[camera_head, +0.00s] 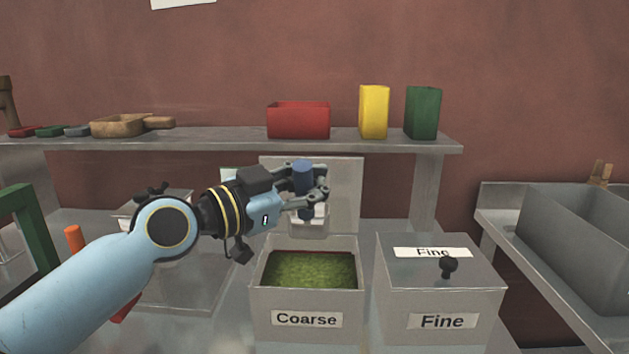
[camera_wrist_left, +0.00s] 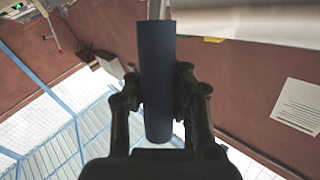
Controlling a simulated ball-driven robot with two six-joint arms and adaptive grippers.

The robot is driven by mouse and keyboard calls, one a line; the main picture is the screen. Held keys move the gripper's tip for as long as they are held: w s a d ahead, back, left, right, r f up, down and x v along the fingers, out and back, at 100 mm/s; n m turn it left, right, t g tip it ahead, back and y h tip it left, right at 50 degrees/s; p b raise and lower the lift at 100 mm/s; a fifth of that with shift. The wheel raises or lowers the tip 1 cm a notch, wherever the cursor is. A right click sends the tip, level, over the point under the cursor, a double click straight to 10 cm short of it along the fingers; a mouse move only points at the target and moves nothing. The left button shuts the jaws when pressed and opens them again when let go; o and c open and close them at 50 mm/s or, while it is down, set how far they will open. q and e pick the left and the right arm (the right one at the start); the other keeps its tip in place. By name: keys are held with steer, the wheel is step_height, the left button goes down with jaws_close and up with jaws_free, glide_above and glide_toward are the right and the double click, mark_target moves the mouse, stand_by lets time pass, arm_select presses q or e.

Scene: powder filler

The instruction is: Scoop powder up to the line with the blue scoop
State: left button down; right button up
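My left gripper (camera_head: 308,194) is shut on the blue handle (camera_head: 303,175) of the scoop, which stands about upright between the fingers. In the left wrist view the handle (camera_wrist_left: 157,80) fills the space between the dark fingers (camera_wrist_left: 157,95). A pale cup-like shape (camera_head: 309,222) shows below the handle; I cannot tell what it holds. The open bin labelled Coarse (camera_head: 306,318) is below and in front, with green powder (camera_head: 312,270) inside and a thin red line near its inner back rim. My right gripper is not in view.
The Fine bin (camera_head: 440,322) is closed by a lid with a black knob, right of Coarse. A grey panel (camera_head: 345,185) stands upright behind Coarse. The shelf (camera_head: 230,140) behind holds a red box (camera_head: 298,120), yellow and green blocks and wooden scoops. A grey basin (camera_head: 575,245) is right.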

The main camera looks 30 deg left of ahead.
mark_target(326, 239)
arm_select(q)
step_height(326, 239, down, 11)
steer(key=b, duration=1)
steer(key=shift+f+b, duration=0.75)
steer(key=shift+b, duration=0.1)
stand_by(0.3)
step_height(326, 239, up, 11)
steer(key=p, duration=0.9)
steer(key=shift+r, duration=0.2)
